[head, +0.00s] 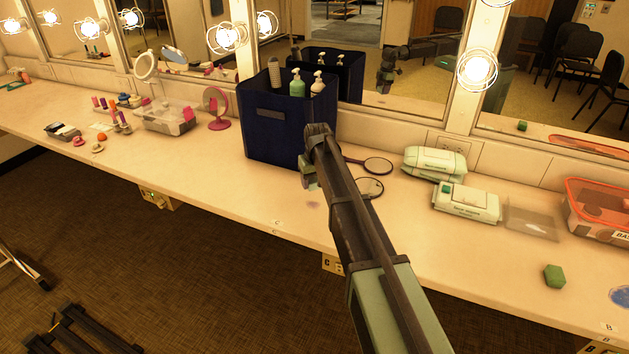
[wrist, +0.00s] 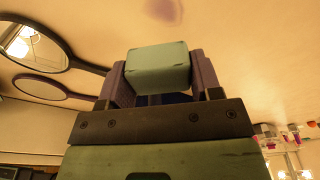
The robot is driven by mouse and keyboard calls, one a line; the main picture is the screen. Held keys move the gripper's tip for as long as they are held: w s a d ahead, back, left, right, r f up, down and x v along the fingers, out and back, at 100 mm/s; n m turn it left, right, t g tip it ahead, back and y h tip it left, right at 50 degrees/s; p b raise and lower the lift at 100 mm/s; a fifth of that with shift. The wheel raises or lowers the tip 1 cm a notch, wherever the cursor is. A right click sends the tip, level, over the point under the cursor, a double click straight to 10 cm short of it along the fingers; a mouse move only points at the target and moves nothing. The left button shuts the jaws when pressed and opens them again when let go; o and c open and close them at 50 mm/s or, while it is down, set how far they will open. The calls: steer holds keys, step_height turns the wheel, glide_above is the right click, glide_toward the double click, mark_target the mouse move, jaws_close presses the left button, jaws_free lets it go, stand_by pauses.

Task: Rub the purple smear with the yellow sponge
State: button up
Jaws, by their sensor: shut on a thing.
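The purple smear (head: 312,205) is a faint patch on the pale counter (head: 225,190), just in front of my gripper. It shows at the top edge of the wrist view (wrist: 163,10), beyond the held block and apart from it. My gripper (head: 308,176) is shut on a pale green, sponge-like block (wrist: 158,66), held between its two purplish fingers. In the head view my arm hides most of the block. I cannot tell whether the block touches the counter. I see no clearly yellow sponge in either view.
A dark blue bin (head: 262,135) with bottles stands behind my gripper. Two hand mirrors (head: 378,166) lie close to its right. Farther right are wipes packs (head: 466,204), a green block (head: 554,276) and an orange-lidded box (head: 597,212). The counter left of the smear is clear.

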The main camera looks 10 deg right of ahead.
mark_target(314, 201)
step_height(314, 201, down, 6)
steer(key=b, duration=0.5)
steer(key=shift+s+a+r, duration=0.2)
steer(key=shift+s, duration=0.1)
steer(key=shift+s+a, duration=0.45)
steer(key=shift+s, duration=0.2)
steer(key=shift+s+a, duration=0.45)
steer(key=shift+s, duration=0.15)
steer(key=shift+w+d, duration=0.45)
steer(key=shift+w, duration=0.25)
steer(key=shift+w+d, duration=0.45)
steer(key=shift+w, duration=0.2)
steer(key=r+p, duration=0.3)
steer(key=shift+w+d, duration=0.15)
steer(key=shift+d, duration=0.05)
step_height(314, 201, up, 5)
steer(key=p, duration=0.4)
steer(key=shift+f+p, duration=0.2)
steer(key=shift+p, duration=0.15)
steer(key=shift+f, duration=0.15)
step_height(314, 201, down, 6)
steer(key=b, duration=0.6)
steer(key=shift+f+b, duration=0.9)
steer(key=shift+b, duration=0.2)
